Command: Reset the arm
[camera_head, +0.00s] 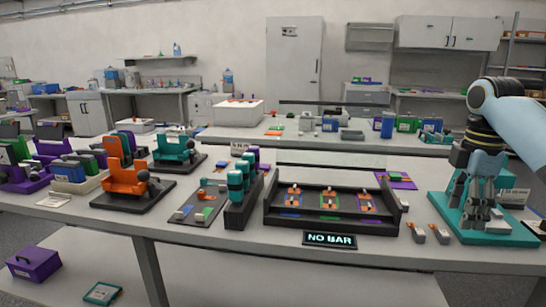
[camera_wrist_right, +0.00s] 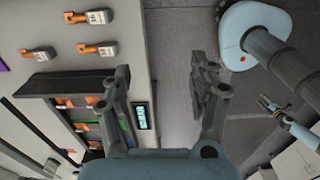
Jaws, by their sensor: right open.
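My right arm comes in from the right in the head view. Its right gripper (camera_head: 480,205) points down in front of the teal stand (camera_head: 505,233) at the table's right end; contact cannot be told. In the right wrist view my right gripper (camera_wrist_right: 160,90) has its fingers wide apart with nothing between them. My left gripper is outside the head view. A small, distant gripper, seemingly my left one (camera_wrist_right: 270,105), shows at the right of the wrist view; its jaws are too small to judge.
A black tray (camera_head: 335,217) with coloured slots stands mid-table, behind a "NO BAR" display (camera_head: 330,240). Small grey-and-orange pieces (camera_head: 418,232) lie right of it. An orange fixture (camera_head: 122,178) and teal cylinders (camera_head: 236,185) stand left. The table's front strip is mostly clear.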

